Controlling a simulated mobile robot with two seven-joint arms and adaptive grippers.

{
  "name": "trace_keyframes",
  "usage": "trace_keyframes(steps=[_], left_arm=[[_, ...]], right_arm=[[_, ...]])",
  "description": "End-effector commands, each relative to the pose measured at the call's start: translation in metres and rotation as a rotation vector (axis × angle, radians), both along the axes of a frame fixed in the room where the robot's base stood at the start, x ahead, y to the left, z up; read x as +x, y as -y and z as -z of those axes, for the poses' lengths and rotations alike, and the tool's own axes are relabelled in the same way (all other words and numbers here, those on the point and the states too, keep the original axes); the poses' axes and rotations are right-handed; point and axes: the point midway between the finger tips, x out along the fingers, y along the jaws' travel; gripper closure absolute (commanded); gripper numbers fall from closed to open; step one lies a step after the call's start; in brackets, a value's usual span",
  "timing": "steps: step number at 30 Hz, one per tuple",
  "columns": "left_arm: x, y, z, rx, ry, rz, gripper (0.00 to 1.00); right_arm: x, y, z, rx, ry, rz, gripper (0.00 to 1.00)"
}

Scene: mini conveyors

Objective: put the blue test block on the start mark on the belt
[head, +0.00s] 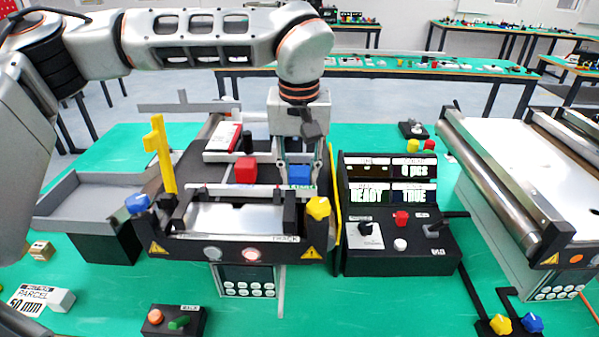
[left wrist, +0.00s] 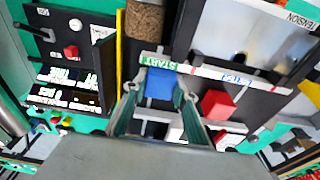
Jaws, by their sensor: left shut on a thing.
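The blue test block (head: 299,174) is between the fingers of my left gripper (head: 297,180), low over the small conveyor. My left gripper is shut on it. The left wrist view shows the blue block (left wrist: 160,84) between the two fingers (left wrist: 158,95), close beside the green START label (left wrist: 160,64) on a pale strip. I cannot tell whether the block touches the surface below. My right gripper is not in view.
A red block (head: 245,170) stands left of the blue block. A yellow upright post (head: 162,155) stands at the conveyor's left side, and a yellow knob (head: 318,208) at its front right. A black control box (head: 400,243) with a display stands to the right.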

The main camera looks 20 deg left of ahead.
Motion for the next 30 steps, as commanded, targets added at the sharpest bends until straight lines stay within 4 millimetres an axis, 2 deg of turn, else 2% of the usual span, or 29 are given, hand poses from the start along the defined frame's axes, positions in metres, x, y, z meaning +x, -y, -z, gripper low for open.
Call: trace_keyframes(steps=[2, 3, 5, 17, 23, 30], left_arm=[[0.000, 0.000, 0.002, 0.000, -0.001, 0.001, 0.95], [0.000, 0.000, 0.003, 0.000, -0.001, 0.001, 0.68], [0.000, 0.000, 0.003, 0.000, -0.001, 0.000, 0.56], [0.000, 0.000, -0.001, 0.000, 0.000, -0.001, 0.56], [-0.003, 0.001, -0.030, 0.000, 0.004, 0.000, 0.56], [-0.008, 0.003, -0.080, 0.000, 0.004, -0.001, 0.56]], right_arm=[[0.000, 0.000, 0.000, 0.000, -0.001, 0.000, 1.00], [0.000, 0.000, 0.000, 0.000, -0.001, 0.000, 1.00], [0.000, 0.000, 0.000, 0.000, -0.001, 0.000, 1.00], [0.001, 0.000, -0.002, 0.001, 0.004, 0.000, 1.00], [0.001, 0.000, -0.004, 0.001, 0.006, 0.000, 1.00], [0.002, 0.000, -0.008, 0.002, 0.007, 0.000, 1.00]])
